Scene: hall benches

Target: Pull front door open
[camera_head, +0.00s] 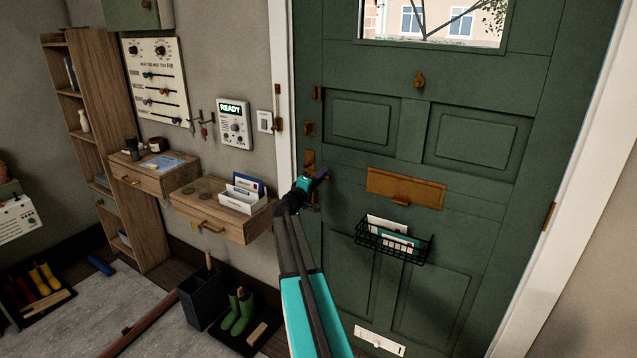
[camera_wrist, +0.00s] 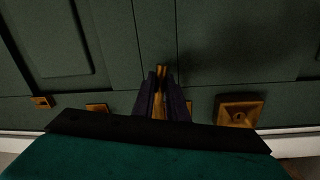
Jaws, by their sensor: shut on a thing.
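The front door (camera_head: 420,138) is dark green and panelled, with a window at its top. It looks closed against its white frame. Its brass handle plate (camera_head: 309,158) is near the left edge, partly hidden behind my gripper (camera_head: 318,178). In the wrist view, the dark fingers of my gripper (camera_wrist: 162,92) are shut on a brass handle (camera_wrist: 162,71), whose end shows between and beyond the fingertips. The door's green face (camera_wrist: 220,50) fills the background there. My arm hides part of the door's lower left.
A brass letter plate (camera_head: 405,188) and a wire mail basket (camera_head: 393,242) are on the door. A wall drawer (camera_head: 222,215), green boots (camera_head: 238,312) and a dark bin (camera_head: 203,295) stand left of it. A grey rug (camera_head: 90,315) covers the floor at left.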

